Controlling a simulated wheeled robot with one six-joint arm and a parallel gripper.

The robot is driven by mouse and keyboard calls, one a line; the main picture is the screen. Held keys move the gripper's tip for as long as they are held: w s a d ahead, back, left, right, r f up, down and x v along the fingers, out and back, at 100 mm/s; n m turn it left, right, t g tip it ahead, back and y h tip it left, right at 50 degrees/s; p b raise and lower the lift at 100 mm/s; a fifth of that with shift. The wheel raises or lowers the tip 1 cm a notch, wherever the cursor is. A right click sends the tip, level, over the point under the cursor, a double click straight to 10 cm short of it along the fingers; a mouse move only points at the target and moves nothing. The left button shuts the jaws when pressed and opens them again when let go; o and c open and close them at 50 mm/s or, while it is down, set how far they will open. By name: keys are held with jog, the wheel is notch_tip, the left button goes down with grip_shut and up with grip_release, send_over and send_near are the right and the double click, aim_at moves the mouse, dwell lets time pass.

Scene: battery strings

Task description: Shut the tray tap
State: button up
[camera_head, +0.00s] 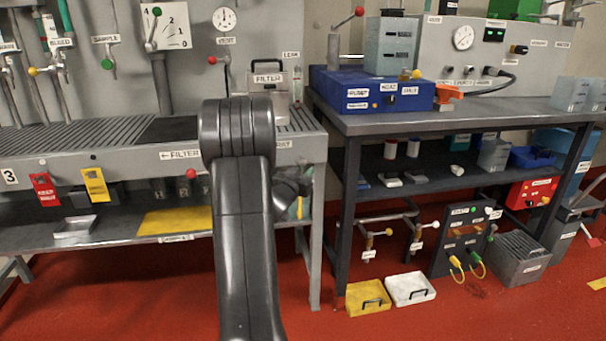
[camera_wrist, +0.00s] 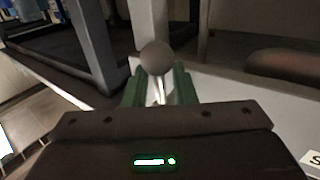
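My gripper (camera_wrist: 158,82) shows in the wrist view with two green fingers standing apart. A grey ball knob (camera_wrist: 156,57) on a thin pale stem shows between and just beyond the fingers; I cannot tell whether they touch it. In the head view my arm hides most of the gripper and whatever is at it. A red ball knob (camera_head: 191,174) sits under the front edge of the grey drain tray (camera_head: 120,168), left of my arm. No label reading tray tap is legible, so I cannot tell which handle it is.
A filter box (camera_head: 267,79) stands on the left bench behind my arm. Red and yellow tags (camera_head: 95,185) hang under the tray's front. A dark table (camera_head: 440,122) with a blue unit stands at right. The red floor (camera_head: 170,290) at front left is clear.

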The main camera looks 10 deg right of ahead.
grip_shut()
jog(key=shift+r+p, duration=0.15)
jog(key=shift+p, duration=0.25)
jog(key=m+p, duration=0.1)
jog(key=p, duration=0.1)
jog(key=a+m+g+y+p, duration=0.1)
jog(key=p, duration=0.2)
jog(key=shift+r+m+y, duration=0.3)
jog(key=shift+r+m, duration=0.05)
jog(key=shift+m, duration=0.05)
jog(key=shift+a+r+m+g+y+p, duration=0.45)
jog(key=shift+m+y+p, duration=0.55)
jog(key=shift+m+y, duration=0.45)
jog(key=shift+a+r+m+g+y+p, duration=0.35)
jog(key=shift+m+y+p, duration=0.7)
jog(key=shift+m+y, duration=0.35)
jog(key=shift+a+r+m+g+y+p, duration=0.35)
jog(key=shift+m+g+y+p, duration=0.15)
jog(key=shift+m+y+p, duration=0.7)
jog(key=shift+m+y, duration=0.25)
jog(key=shift+y, duration=0.1)
